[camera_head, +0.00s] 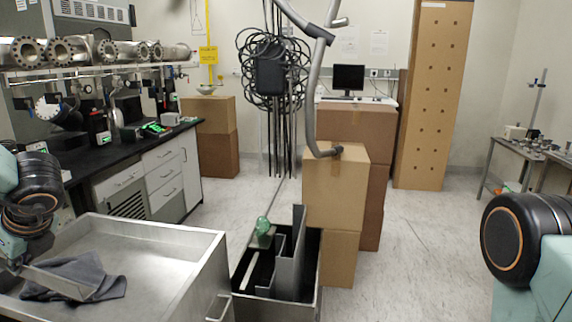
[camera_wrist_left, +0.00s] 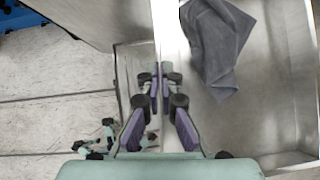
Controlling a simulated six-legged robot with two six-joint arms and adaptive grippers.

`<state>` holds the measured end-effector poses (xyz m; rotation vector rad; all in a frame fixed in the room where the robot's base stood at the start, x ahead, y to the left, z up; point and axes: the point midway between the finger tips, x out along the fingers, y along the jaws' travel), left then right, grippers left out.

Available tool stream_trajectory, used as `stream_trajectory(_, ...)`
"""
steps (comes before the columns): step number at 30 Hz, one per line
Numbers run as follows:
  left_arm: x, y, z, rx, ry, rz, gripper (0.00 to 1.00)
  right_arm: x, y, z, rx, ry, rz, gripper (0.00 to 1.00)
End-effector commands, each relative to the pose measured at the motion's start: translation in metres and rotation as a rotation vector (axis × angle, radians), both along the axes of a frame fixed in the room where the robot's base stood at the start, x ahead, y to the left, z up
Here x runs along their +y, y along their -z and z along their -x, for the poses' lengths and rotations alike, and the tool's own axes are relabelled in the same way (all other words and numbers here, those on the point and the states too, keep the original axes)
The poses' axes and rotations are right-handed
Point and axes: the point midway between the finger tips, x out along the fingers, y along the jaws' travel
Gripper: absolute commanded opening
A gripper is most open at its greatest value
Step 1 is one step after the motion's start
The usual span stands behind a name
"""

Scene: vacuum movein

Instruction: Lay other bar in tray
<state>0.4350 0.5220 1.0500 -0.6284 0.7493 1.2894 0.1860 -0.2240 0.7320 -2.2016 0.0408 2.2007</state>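The tray (camera_head: 150,240) is a wide, shallow metal tray at the lower left of the head view. A dark grey cloth (camera_head: 85,270) lies in it, and the cloth also shows in the wrist view (camera_wrist_left: 218,45). A flat metal strip (camera_head: 62,283) crosses the cloth. Grey upright bars (camera_head: 290,262) stand in a black-lined bin (camera_head: 318,285) right of the tray. My left gripper (camera_wrist_left: 160,110) has its fingers apart, with a pale metal edge between or below them; I cannot tell whether they touch it. My right gripper is out of view; only part of my right arm shows.
A green object (camera_head: 263,226) sits at the bin's back left. Stacked cardboard boxes (camera_head: 335,190) stand just behind the bin. A black-topped bench (camera_head: 110,155) lies beyond the tray. The floor (camera_head: 420,240) right of the boxes is clear.

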Motion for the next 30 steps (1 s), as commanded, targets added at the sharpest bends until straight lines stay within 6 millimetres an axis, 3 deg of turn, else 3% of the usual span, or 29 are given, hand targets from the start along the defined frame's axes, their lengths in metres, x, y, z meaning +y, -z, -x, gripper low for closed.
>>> stream_trajectory(8,-0.058,-0.007,-0.016,0.000,0.240,-0.008,0.00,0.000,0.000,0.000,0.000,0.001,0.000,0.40)
stream_trajectory(24,-0.205,-0.018,-0.050,0.001,0.848,-0.012,0.00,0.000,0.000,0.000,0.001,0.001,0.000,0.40)
stream_trajectory(30,-0.246,-0.021,-0.062,-0.003,1.019,-0.009,0.00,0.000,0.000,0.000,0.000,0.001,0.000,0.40)
